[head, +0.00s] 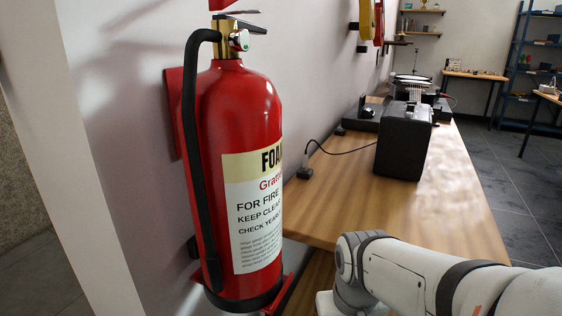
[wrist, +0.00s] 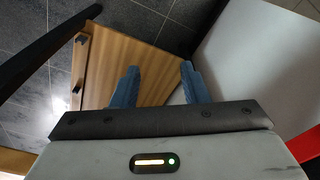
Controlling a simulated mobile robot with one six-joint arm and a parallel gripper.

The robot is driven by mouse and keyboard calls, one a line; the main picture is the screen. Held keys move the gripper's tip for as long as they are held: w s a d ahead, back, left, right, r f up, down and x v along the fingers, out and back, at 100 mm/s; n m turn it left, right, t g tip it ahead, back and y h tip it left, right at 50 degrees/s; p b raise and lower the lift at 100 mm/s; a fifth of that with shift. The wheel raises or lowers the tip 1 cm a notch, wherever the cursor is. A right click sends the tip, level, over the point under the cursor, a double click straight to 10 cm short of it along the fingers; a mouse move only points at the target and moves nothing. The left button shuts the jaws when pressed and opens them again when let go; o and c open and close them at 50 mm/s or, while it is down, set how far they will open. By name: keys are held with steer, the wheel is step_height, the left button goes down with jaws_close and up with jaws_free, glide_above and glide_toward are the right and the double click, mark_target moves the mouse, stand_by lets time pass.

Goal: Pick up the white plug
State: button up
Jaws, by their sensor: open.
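I cannot make out a white plug in either view. In the head view, a small dark plug-like block (head: 305,173) lies near the left edge of the wooden table (head: 455,190), with a black cable (head: 343,151) running from it towards a black box (head: 403,140). My gripper (wrist: 159,68) shows in the wrist view with its two blue fingers apart and nothing between them. In the head view my arm is at the bottom right, and my gripper is out of sight there.
A red fire extinguisher (head: 238,110) hangs on the left wall, close to my arm. Dark devices (head: 362,117) stand behind the black box. The front right of the tabletop is clear. A blue shelf (head: 510,70) stands far back. The wrist view shows a wooden surface (wrist: 105,62) beyond my fingers.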

step_height(320, 180, up, 19)
steer(key=n+t+y+p, duration=0.1)
steer(key=n+t+p, duration=0.2)
steer(key=p, duration=3.3)
glide_above(306, 157)
step_height(306, 157, down, 6)
steer(key=shift+w+r+p, duration=0.1)
steer(key=shift+p, duration=0.9)
jaws_close()
